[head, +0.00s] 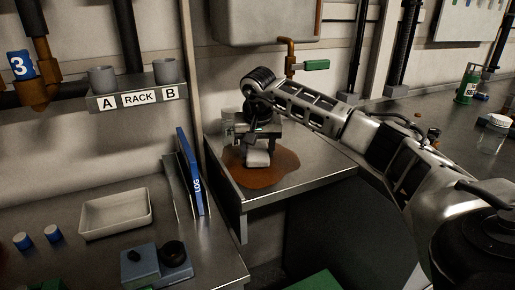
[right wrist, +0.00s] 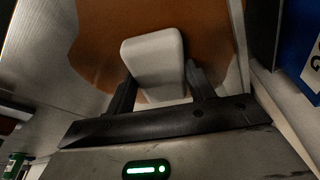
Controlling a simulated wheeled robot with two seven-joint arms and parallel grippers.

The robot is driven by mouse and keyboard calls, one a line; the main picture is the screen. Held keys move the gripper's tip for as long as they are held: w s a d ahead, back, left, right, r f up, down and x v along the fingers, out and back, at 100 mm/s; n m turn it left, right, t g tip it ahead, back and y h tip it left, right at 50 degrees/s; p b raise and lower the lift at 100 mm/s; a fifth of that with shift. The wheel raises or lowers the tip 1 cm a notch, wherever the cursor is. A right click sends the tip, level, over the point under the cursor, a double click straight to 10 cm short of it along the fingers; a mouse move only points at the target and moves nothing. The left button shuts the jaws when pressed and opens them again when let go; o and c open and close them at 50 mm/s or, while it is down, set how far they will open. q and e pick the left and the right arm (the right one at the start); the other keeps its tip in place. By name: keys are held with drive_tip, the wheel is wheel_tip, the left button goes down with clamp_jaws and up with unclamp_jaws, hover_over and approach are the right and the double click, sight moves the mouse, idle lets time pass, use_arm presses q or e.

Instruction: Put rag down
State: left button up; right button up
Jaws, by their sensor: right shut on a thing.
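The rag (head: 258,158) is a white, block-like folded piece at the brown spill (head: 270,177) on the metal side counter. In the right wrist view the rag (right wrist: 154,62) sits between the two dark fingers, with the brown spill (right wrist: 100,35) behind it. My right gripper (head: 258,146) points down over the spill and is shut on the rag. I cannot tell whether the rag touches the counter. My left gripper does not show.
A blue log binder (head: 190,172) stands left of the side counter (head: 318,175). A white tray (head: 115,213) lies on the left counter. The side counter's right part is bare.

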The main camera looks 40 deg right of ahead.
drive_tip(key=shift+f, duration=0.3)
drive_tip(key=o, duration=1)
drive_tip(key=shift+r, duration=0.3)
drive_tip(key=v, duration=1.2)
